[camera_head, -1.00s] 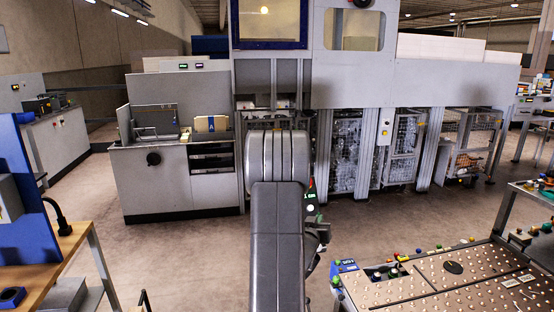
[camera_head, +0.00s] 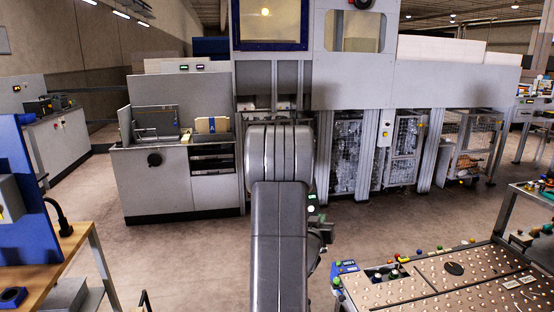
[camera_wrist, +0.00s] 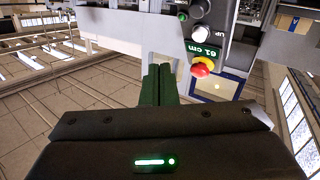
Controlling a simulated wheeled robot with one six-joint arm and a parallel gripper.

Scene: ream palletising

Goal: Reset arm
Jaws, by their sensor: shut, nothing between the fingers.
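My gripper (camera_wrist: 159,84) shows in the wrist view as two dark green fingers side by side, closed together with nothing between them. In the head view my grey arm stands upright in the middle of the picture, and the gripper itself is hidden there behind the arm. No ream is held.
A large grey machine (camera_head: 440,85) spans the back. A grey cabinet (camera_head: 175,180) stands left of my arm. A wooden bench (camera_head: 50,255) is at the left, and a studded metal table (camera_head: 450,285) at the lower right. A control box with a red button (camera_wrist: 202,67) is near the gripper. Open floor lies between.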

